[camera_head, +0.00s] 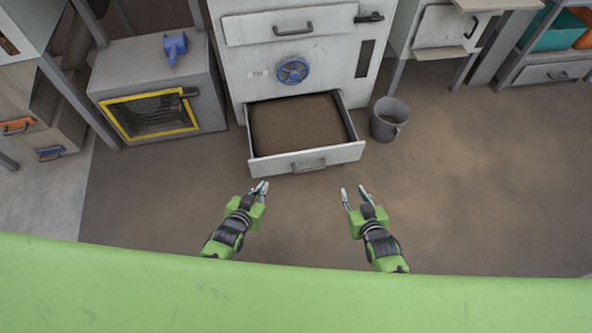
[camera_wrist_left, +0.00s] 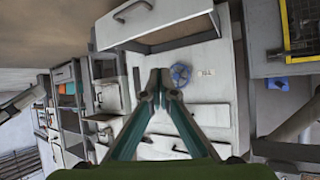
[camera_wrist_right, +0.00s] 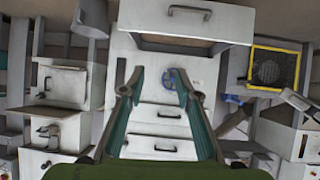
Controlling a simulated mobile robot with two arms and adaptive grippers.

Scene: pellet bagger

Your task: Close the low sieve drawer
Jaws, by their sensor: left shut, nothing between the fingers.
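The low sieve drawer (camera_head: 307,161) is pulled out at the foot of the white cabinet (camera_head: 262,56), with brown pellets (camera_head: 297,123) inside and a grey handle on its front. The drawer front also shows in the left wrist view (camera_wrist_left: 173,22) and in the right wrist view (camera_wrist_right: 215,21). My left gripper (camera_head: 262,187) is shut and empty, a little in front of the drawer's left part and apart from it. My right gripper (camera_head: 354,192) is open and empty, in front of the drawer's right end and apart from it.
A grey bucket (camera_head: 389,119) stands on the floor just right of the drawer. A grey unit with a yellow-framed window (camera_head: 150,114) stands to the left. A blue handwheel (camera_head: 293,71) is above the drawer. The floor at right is clear.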

